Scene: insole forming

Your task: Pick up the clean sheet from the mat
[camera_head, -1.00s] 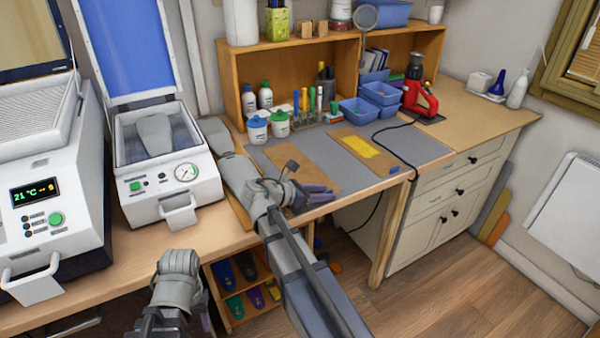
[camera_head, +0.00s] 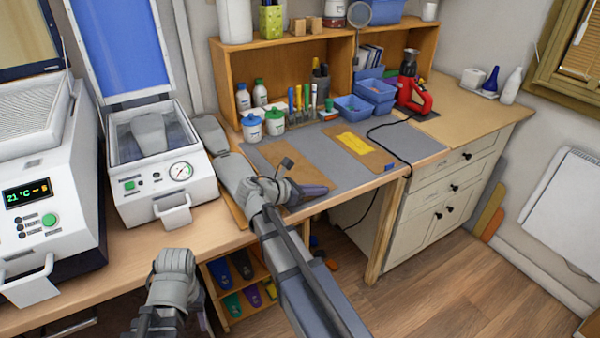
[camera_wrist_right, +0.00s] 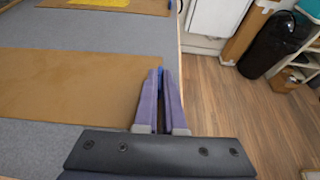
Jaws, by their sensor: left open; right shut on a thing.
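The clean sheet (camera_head: 290,163), plain brown, lies on the grey mat (camera_head: 335,150) at the bench's front. The right wrist view shows it (camera_wrist_right: 75,85) flat left of my fingers. My right gripper (camera_head: 322,189) is at the sheet's front edge. In the right wrist view its purple fingers (camera_wrist_right: 160,80) are shut with a small blue tab between them, at the sheet's edge. The fingers hide most of the tab. My left gripper (camera_head: 202,318) is low in front of the bench, mostly hidden behind its wrist, apart from the sheet.
A second brown sheet (camera_head: 385,158) with a yellow patch (camera_head: 354,141) and blue tab lies right of the clean one. A black cable (camera_head: 378,126) runs over the mat from the red tool (camera_head: 414,97). Bottles, pens and blue bins stand behind. A white press (camera_head: 165,185) stands left.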

